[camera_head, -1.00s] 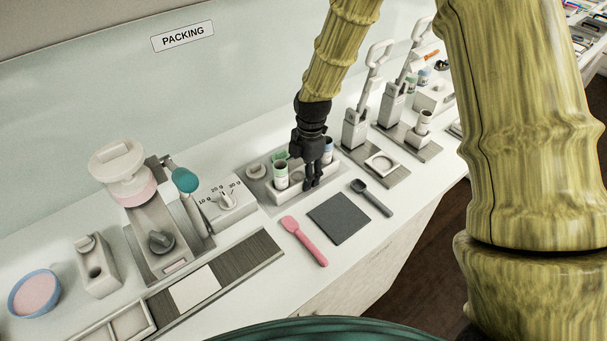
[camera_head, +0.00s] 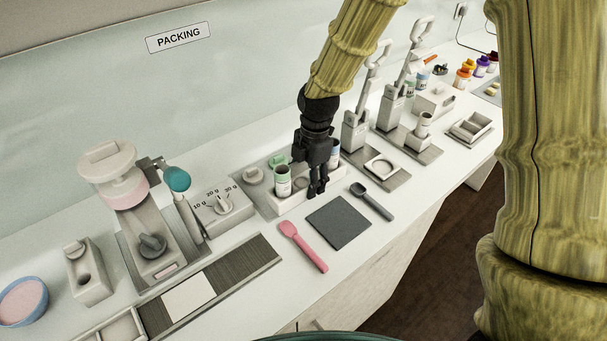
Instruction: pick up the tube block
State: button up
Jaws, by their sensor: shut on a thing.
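The tube block (camera_head: 293,205) is a pale block near the middle of the bench, with a green-banded tube (camera_head: 283,184) upright at its left end. A blue-labelled tube (camera_head: 334,155) shows at its right end, partly behind my gripper. My black gripper (camera_head: 318,192) points down at the block's middle, its fingers close together and shut on the block. The fingers cover part of the block, and I cannot tell whether its underside is clear of the grey tray (camera_head: 243,186).
A dark square mat (camera_head: 339,222), a pink scoop (camera_head: 302,246) and a grey scoop (camera_head: 371,201) lie in front. A dial box (camera_head: 222,209) stands left. Lever presses (camera_head: 355,135) stand close behind on the right. Bare counter lies along the front edge.

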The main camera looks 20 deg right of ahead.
jog(key=s, duration=0.3)
jog(key=s+b, duration=0.1)
jog(key=s, duration=0.3)
jog(key=s+r+b, duration=0.1)
jog(key=s, duration=0.3)
jog(key=shift+s, duration=0.1)
dwell(0.4)
